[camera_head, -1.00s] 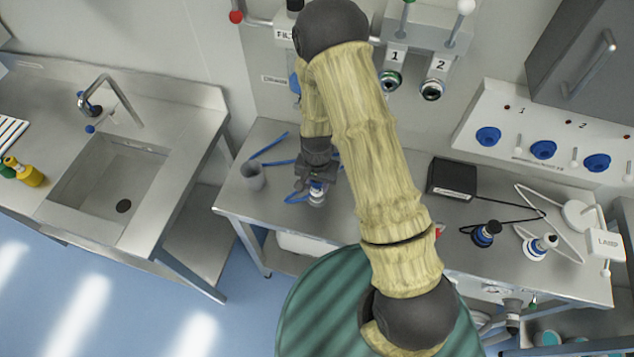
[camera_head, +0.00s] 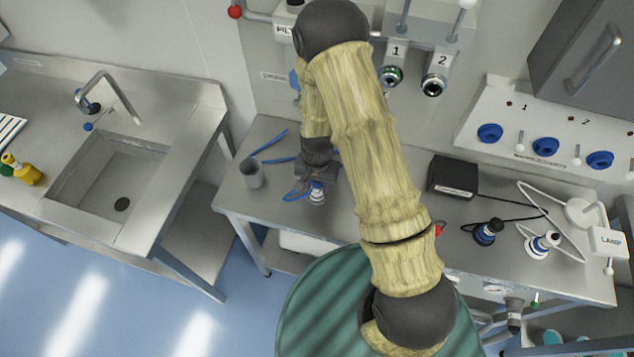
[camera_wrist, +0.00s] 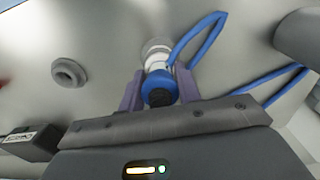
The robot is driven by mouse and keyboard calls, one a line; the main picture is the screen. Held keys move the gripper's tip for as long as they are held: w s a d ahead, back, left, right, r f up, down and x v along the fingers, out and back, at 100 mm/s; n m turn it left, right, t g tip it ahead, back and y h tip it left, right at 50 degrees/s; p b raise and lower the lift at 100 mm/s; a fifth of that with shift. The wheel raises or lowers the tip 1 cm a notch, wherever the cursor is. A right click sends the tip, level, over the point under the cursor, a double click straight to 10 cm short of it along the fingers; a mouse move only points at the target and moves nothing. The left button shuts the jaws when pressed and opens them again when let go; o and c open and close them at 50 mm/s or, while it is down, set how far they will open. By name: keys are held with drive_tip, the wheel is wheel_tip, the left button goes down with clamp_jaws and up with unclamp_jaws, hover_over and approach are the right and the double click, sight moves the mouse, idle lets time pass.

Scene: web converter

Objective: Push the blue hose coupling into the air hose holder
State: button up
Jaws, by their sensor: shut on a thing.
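The blue hose coupling (camera_wrist: 160,90) sits between the two purple fingers of my gripper (camera_wrist: 161,88) in the wrist view. Its blue end faces the camera, and a white body with a pale round part extends beyond it. In the head view the coupling (camera_head: 317,195) shows just below my gripper (camera_head: 316,180), low over the bench. A blue hose (camera_wrist: 208,42) loops from it. A round grey ring with a central hole (camera_wrist: 68,72) is on the bench, apart from the coupling; I cannot tell if it is the air hose holder. Whether the coupling touches the bench or a holder is unclear.
A grey cup (camera_head: 252,174) stands left of my gripper on the steel bench (camera_head: 380,222). A black box (camera_head: 452,178) and two plugs with cables (camera_head: 487,232) are to the right. My arm hides the bench's middle in the head view.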

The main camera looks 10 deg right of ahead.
drive_tip(key=shift+f, duration=0.15)
drive_tip(key=o, duration=1.3)
wheel_tip(320, 180, up, 18)
drive_tip(key=b, duration=0.3)
drive_tip(key=shift+f, duration=0.25)
drive_tip(key=shift+d, duration=0.1)
